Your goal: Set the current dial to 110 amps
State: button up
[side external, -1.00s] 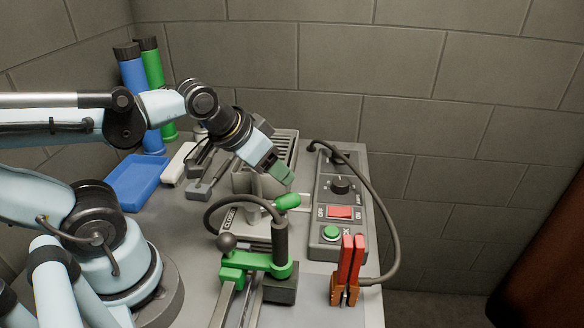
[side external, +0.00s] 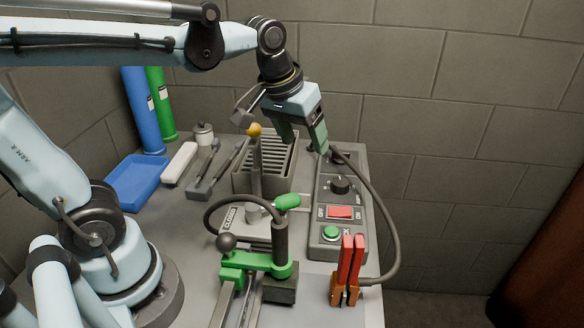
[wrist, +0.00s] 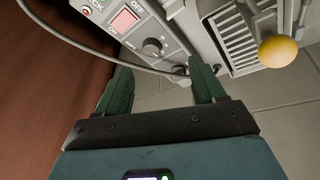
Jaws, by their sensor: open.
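A grey control panel (side external: 326,216) carries two black knobs. The middle knob (side external: 340,186) is in plain view, and the far knob (side external: 338,158) is partly hidden by the cable and my gripper. My gripper (side external: 302,138) is open and empty, in the air above the panel's far end, touching neither knob. In the wrist view the middle knob (wrist: 152,47) lies beyond the fingertips, and a dark knob-like part (wrist: 180,70) shows near the right finger.
A red switch (side external: 340,212) and green button (side external: 331,232) sit nearer on the panel. A black cable (side external: 385,215) arches over its right side. A yellow-knobbed lever (side external: 254,130) and slotted grey box (side external: 278,172) stand left. A green clamp (side external: 258,262) is in front.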

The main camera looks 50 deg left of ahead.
jog(key=w+d+n+g, duration=0.1)
jog(key=w+n+g, duration=0.1)
jog(key=w, duration=0.3)
jog(key=n+g, duration=0.3)
send_near(341, 182)
jog(key=f, duration=0.8)
jog(key=shift+s+d+f, duration=0.1)
jog(key=shift+s+f, duration=0.25)
jog(key=shift+f, duration=0.05)
jog(key=shift+c, duration=0.5)
jog(key=c, duration=1)
